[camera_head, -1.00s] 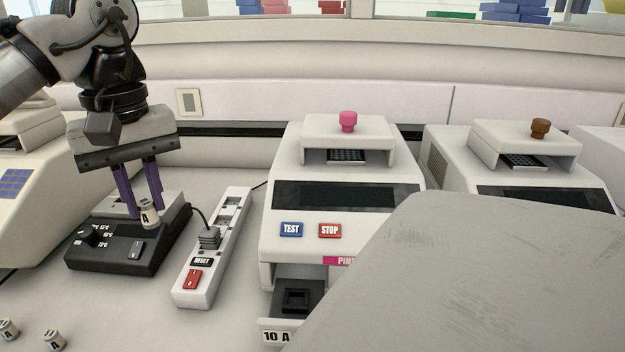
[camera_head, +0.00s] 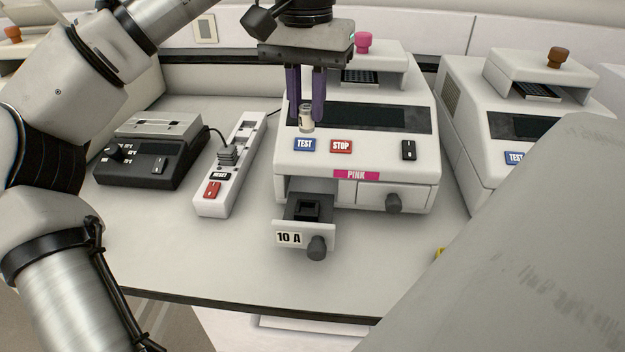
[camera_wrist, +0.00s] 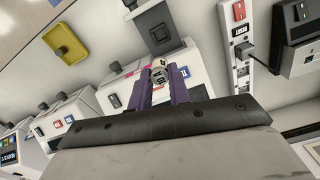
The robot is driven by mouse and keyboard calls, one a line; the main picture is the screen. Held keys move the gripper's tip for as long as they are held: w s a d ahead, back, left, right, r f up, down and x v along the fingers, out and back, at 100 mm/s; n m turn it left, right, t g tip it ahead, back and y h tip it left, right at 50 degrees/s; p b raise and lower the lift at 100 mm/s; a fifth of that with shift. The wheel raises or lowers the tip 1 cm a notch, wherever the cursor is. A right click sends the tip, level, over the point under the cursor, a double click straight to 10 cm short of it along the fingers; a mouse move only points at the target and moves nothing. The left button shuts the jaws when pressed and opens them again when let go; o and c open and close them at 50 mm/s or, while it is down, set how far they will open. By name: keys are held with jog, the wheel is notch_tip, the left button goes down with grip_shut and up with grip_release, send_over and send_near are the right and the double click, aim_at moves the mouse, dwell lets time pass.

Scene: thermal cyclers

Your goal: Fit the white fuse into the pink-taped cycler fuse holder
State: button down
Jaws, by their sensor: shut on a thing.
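My gripper (camera_head: 306,118) is shut on the white fuse (camera_head: 306,122), which hangs upright between the purple fingertips. In the head view it shows in front of the dark display of the pink-taped cycler (camera_head: 420,150). The fuse also shows between the fingers in the wrist view (camera_wrist: 159,72). The pink tape (camera_head: 356,175) is on the cycler's front. The fuse holder (camera_head: 306,209) is a pulled-out drawer with a dark square socket and a "10 A" label, lower in the head view than the fuse. The socket looks empty.
A power strip (camera_head: 211,196) with a red switch and a plug stands left of the cycler. A black heater box (camera_head: 130,172) is further left. Another cycler (camera_head: 470,130) with a brown knob is at right. A large grey surface covers the lower right.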

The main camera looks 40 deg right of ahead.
aim_at(306, 129)
notch_tip(306, 129, down, 17)
jog(key=shift+r, duration=0.1)
dwell(0.3)
jog(key=shift+f, duration=0.2)
jog(key=c, duration=1.3)
grip_release()
jog(key=shift+w, duration=0.1)
jog(key=shift+c, duration=0.2)
jog(key=shift+r, duration=0.15)
notch_tip(306, 129, up, 12)
jog(key=shift+r, duration=0.1)
